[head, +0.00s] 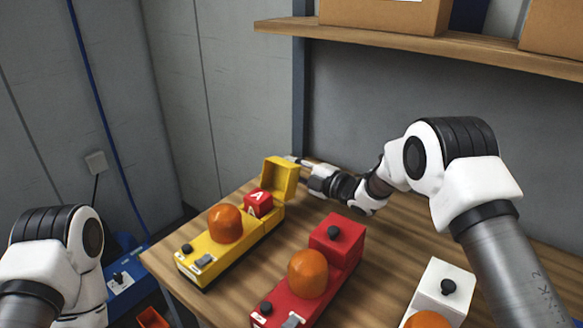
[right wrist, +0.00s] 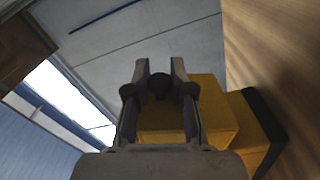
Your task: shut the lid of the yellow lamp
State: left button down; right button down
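The yellow lamp (head: 232,243) stands on the table at the left, with an orange dome (head: 225,223) on top. Its lid (head: 280,176) is open, standing up at the far end. A red block marked A (head: 259,203) sits in the open box part. My right gripper (head: 293,160) is at the back of the raised lid. In the right wrist view, the open fingers (right wrist: 160,75) are either side of a dark knob (right wrist: 160,87), in front of the yellow lid (right wrist: 212,110). Whether they touch the knob I cannot tell. My left gripper is out of view.
A red lamp (head: 335,240) with a closed lid stands right of the yellow one. A white lamp (head: 438,290) is at the front right. A wooden shelf (head: 400,40) with boxes hangs above. A blue item (head: 125,284) lies below the table's left edge.

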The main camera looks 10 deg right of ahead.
aim_at(281, 162)
jog(key=shift+s+a+r+n+b, duration=0.3)
jog(key=shift+n+b, duration=0.5)
jog(key=shift+b, duration=0.4)
jog(key=r+n+b, duration=0.1)
jog(key=b, duration=0.1)
jog(key=s+a+r+n+b, duration=0.1)
jog(key=n+b, duration=0.1)
jog(key=b, duration=0.1)
jog(key=shift+s+a, duration=0.15)
jog(key=shift+s, duration=0.05)
jog(key=shift+s+a+r+n+b, duration=0.2)
jog(key=shift+n+b, duration=0.1)
jog(key=shift+n, duration=0.2)
jog(key=shift+s+a+r+b, duration=0.2)
jog(key=shift+a+r+b, duration=0.05)
jog(key=shift+r+b, duration=0.2)
jog(key=shift+r, duration=0.1)
